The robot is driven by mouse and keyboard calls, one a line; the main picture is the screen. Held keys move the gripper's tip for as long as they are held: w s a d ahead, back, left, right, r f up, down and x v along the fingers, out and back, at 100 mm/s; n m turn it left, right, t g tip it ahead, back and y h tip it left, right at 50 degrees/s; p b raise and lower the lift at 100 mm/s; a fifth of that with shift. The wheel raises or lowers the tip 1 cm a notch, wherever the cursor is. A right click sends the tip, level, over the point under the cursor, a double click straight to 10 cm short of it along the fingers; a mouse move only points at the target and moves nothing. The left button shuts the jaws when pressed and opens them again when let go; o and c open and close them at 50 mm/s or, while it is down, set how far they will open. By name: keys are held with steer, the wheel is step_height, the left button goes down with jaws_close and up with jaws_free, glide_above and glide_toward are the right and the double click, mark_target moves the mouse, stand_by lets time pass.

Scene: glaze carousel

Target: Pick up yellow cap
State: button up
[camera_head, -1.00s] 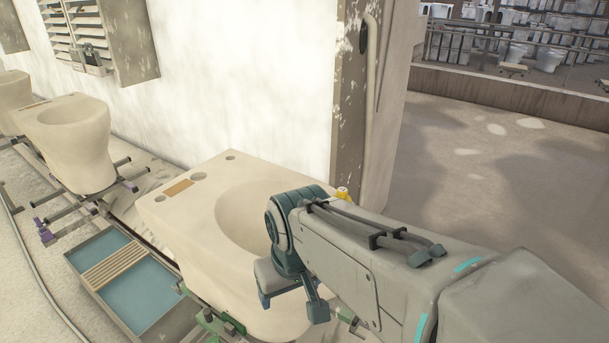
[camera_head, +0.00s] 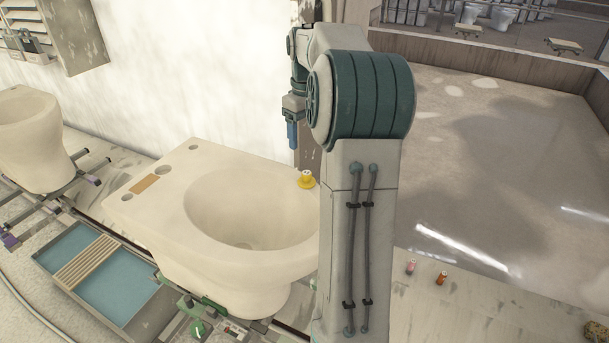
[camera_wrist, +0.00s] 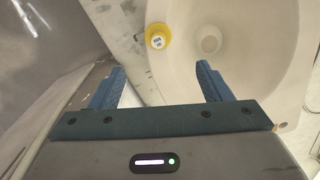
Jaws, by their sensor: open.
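The yellow cap (camera_head: 306,180) has a white top and sits on the right part of the rim of the beige ceramic bowl (camera_head: 150,213). In the wrist view the yellow cap (camera_wrist: 158,36) lies ahead of the fingers, between their lines and apart from them. My gripper (camera_head: 292,134) is above and behind the cap in the head view, pointing down. In the wrist view my gripper (camera_wrist: 160,75) shows two blue fingers spread apart with nothing between them. My arm hides part of the bowl's right side in the head view.
A blue two-part tray (camera_head: 75,240) with a wooden slatted piece stands at lower left. Another ceramic bowl (camera_head: 30,120) stands at far left. A pale wall (camera_head: 210,70) rises behind. Two small bottles (camera_head: 440,278) stand at lower right. The floor at right is open.

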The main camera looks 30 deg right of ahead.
mark_target(306, 172)
step_height(306, 172, down, 8)
steer(key=shift+d+f+p, duration=0.1)
steer(key=shift+f+p, duration=0.15)
steer(key=shift+p, duration=0.05)
steer(key=shift+w+f+p, duration=0.15)
steer(key=shift+f+p, duration=0.25)
steer(key=shift+f, duration=0.9)
steer(key=shift+w+f+p, duration=0.1)
steer(key=shift+f+p, duration=0.25)
steer(key=shift+f, duration=0.95)
steer(key=c, duration=1.1)
